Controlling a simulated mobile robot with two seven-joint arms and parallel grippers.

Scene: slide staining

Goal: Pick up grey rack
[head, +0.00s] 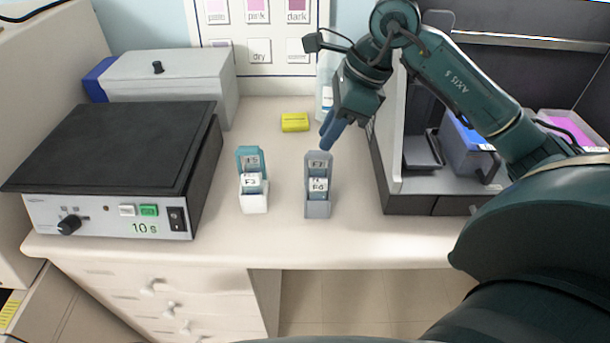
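The grey rack (317,209) stands upright on the table near its front, with labelled slides in it. My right gripper (328,138) comes down from the upper right, with its blue fingertips just behind and above the back end of the grey rack. They look close to it, but I cannot tell whether they touch. The fingers overlap in this view, so their opening is unclear. No part of the grey rack appears lifted. My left gripper is not in view.
A white and teal rack (254,203) with slides stands left of the grey rack. A hot plate (110,150) is at the left, a yellow block (295,122) behind. A dark-based station (430,203) stands at right. The table front between is clear.

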